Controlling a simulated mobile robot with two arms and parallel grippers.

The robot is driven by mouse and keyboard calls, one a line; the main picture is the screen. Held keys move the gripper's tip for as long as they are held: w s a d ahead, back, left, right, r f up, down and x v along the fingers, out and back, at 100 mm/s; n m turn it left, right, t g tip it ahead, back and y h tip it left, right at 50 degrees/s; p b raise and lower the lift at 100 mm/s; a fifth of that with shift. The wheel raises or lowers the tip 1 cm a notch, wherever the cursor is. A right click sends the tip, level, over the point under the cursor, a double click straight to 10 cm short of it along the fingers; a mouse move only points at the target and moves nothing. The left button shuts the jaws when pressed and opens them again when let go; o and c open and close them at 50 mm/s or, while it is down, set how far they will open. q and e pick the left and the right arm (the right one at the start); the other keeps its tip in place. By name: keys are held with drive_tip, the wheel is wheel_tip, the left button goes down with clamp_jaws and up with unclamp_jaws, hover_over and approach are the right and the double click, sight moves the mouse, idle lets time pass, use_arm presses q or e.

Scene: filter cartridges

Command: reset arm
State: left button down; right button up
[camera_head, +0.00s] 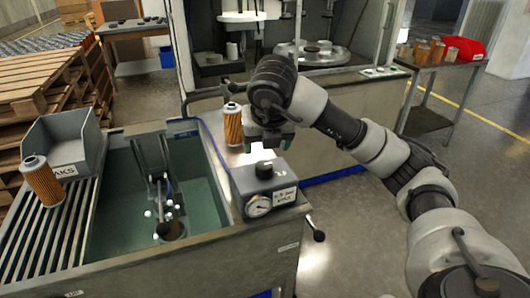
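My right arm comes in from the right, and its gripper (270,143) points down just above and behind the grey gauge box on the bench. Its dark green fingertips look apart, with nothing seen between them. An orange filter cartridge with a pale cap (233,125) stands upright on the bench, just left of this gripper. Another orange cartridge (42,183) stands on the slatted rack at the left. My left gripper is not in view.
The gauge box (265,188) has a black knob on top and a lever at the right. A water-filled tank (205,200) holds a dark fixture (160,190). A grey bin (68,138) is at the left. Several cartridges (437,50) and a red bin (463,49) stand on the back-right table.

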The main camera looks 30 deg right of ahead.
drive_tip(key=shift+s+a+r, duration=0.1)
drive_tip(key=shift+s+r, duration=0.15)
drive_tip(key=shift+r, duration=0.3)
